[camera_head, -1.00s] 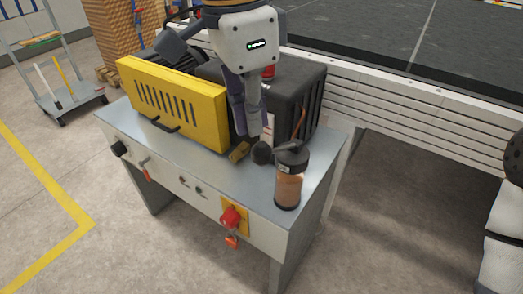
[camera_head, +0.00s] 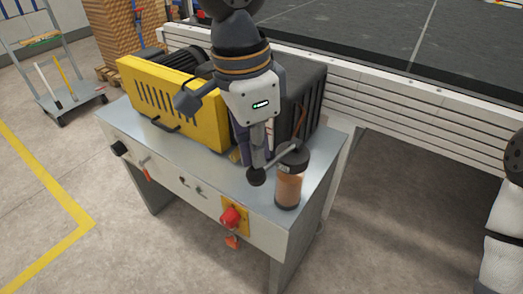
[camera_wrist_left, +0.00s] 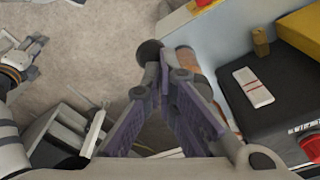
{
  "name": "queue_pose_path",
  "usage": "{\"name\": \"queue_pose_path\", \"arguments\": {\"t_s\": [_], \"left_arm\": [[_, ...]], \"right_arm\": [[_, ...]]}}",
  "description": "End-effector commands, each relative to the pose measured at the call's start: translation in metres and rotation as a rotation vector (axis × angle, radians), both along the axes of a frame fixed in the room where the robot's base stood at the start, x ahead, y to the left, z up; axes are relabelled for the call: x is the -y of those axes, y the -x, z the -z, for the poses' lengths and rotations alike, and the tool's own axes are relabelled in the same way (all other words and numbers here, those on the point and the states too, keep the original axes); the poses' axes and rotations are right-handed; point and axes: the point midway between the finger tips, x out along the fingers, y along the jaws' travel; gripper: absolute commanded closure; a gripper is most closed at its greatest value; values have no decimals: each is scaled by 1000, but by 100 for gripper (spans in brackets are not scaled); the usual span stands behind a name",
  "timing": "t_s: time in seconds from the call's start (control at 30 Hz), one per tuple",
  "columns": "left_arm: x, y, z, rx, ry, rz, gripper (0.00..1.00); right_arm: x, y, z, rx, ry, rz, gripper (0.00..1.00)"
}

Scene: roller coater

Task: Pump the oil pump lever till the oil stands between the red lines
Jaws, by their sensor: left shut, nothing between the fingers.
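The oil pump reservoir (camera_head: 288,187), a clear cylinder with brownish oil, stands on the front right of the grey cabinet. Its lever (camera_head: 281,154) slopes from the dark cap down to a black ball knob (camera_head: 256,176). My left gripper (camera_head: 255,166) is shut and empty, its tips directly above or against the knob; contact is unclear. The wrist view shows the knob (camera_wrist_left: 150,52) just beyond the closed fingertips (camera_wrist_left: 164,72), which partly cover the reservoir. I cannot make out the red lines on the reservoir or the oil level against them. My right gripper (camera_wrist_left: 30,55) appears at the left edge of the wrist view, its jaws unclear.
A yellow slotted guard (camera_head: 175,103) and a black housing (camera_head: 304,85) stand behind on the cabinet top (camera_head: 225,178). A red switch on a yellow plate (camera_head: 231,217) is on the cabinet front. A conveyor side (camera_head: 430,125) runs behind. Floor at the right is free.

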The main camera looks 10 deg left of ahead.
Motion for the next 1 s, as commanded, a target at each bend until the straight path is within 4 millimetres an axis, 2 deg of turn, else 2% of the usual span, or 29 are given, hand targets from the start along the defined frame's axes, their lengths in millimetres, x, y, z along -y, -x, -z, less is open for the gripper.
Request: {"name": "queue_pose_path", "arguments": {"t_s": [0.1,0.23,0.57,0.8,1.0], "left_arm": [[0,0,13,-1,-2,1,100],[0,0,18,0,0,1,100],[0,0,18,0,0,1,100],[-21,16,8,1,0,0,100],[-24,19,8,-1,0,1,100]], "right_arm": [[0,0,0,0,0,0,57],[0,0,0,0,0,0,57],[0,0,0,0,0,0,57],[0,0,0,0,0,0,57],[0,0,0,0,0,0,57]]}}
